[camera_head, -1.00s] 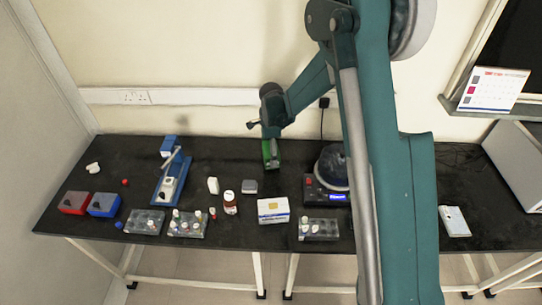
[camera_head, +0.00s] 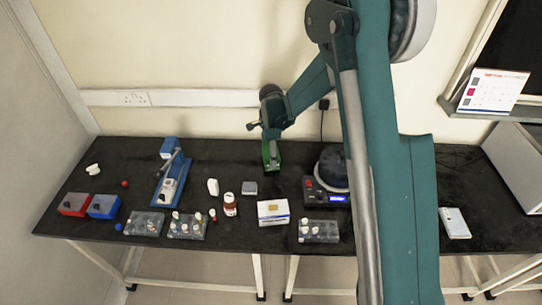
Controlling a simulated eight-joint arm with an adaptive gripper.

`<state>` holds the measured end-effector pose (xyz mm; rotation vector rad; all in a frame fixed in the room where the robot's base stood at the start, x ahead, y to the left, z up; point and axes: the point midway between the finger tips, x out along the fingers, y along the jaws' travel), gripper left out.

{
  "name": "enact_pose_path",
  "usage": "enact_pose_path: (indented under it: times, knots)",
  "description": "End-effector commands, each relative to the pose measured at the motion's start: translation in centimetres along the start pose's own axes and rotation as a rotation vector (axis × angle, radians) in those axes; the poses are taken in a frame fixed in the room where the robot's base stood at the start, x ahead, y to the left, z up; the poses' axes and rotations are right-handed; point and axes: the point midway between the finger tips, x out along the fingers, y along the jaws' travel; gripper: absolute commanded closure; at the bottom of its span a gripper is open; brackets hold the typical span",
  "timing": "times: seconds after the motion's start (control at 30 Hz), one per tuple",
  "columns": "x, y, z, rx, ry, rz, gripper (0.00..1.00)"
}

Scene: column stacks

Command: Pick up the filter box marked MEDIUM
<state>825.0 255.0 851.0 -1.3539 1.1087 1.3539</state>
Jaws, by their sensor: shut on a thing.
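A green box (camera_head: 266,161) stands at the back middle of the bench, below my arm. My gripper (camera_head: 273,160) points down and is shut on this green box, covering part of it. Any word on the green box is too small to read, and I cannot tell whether its base touches the bench. A white and blue carton (camera_head: 272,212) with a yellow patch lies at the front middle; its print is not legible.
A round device with a blue display (camera_head: 338,198) stands right of the green box. Vial racks (camera_head: 318,231) line the front edge.

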Motion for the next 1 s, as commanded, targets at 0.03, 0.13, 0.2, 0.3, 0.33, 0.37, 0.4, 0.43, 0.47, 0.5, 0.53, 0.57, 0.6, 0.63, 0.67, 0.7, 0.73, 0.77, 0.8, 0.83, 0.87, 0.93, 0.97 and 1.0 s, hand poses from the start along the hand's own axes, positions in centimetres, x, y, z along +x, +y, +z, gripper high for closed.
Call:
enact_pose_path:
  times: [0.03,0.13,0.2,0.3,0.33,0.37,0.4,0.43,0.47,0.5,0.53,0.57,0.6,0.63,0.67,0.7,0.73,0.77,0.8,0.83,0.87,0.93,0.97,1.0]
  knots:
    - [-0.1,0.0,0.0,0.000,0.000,0.000,0.47]
    - [-0.5,0.0,0.0,0.000,0.000,0.000,0.47]
    - [-0.9,0.0,0.0,0.000,0.000,0.000,0.47]
    - [-1.8,0.0,0.0,0.000,0.000,0.000,0.47]
    - [-2.1,0.0,0.0,0.000,0.000,0.000,0.47]
    - [-2.5,0.0,0.0,0.000,0.000,0.000,0.47]
    - [-3.1,0.0,0.0,0.000,0.000,0.000,0.47]
    - [-3.5,0.0,0.0,0.000,0.000,0.000,0.47]
    - [-3.9,0.1,0.0,0.000,0.000,0.000,0.47]
    - [-4.5,0.1,0.0,0.000,0.000,0.000,0.47]
    - [-5.0,0.0,0.0,0.000,0.000,0.000,0.47]
    - [-5.5,0.0,0.0,0.000,0.000,0.000,0.47]
    - [-6.1,0.0,0.0,0.000,0.000,0.000,0.47]
    - [-6.5,0.0,0.0,0.000,0.000,0.000,0.47]
    - [-7.0,0.0,0.0,0.000,0.000,0.000,0.47]
    - [-7.5,0.0,0.0,0.000,0.000,0.000,0.47]
    - [-7.9,0.0,0.0,0.000,0.000,0.000,0.47]
    - [-8.2,0.0,0.0,0.000,0.000,0.000,0.47]
    - [-8.6,0.0,0.0,0.000,0.000,0.000,0.47]
    - [-8.9,0.0,0.0,0.000,0.000,0.000,0.47]
    - [-9.2,0.0,0.0,0.000,0.000,0.000,0.47]
    - [-9.6,0.0,0.0,0.000,0.000,0.000,0.47]
    - [-9.8,0.0,0.0,0.000,0.000,0.000,0.47]
    - [-9.9,0.0,0.0,0.000,0.000,0.000,0.47]
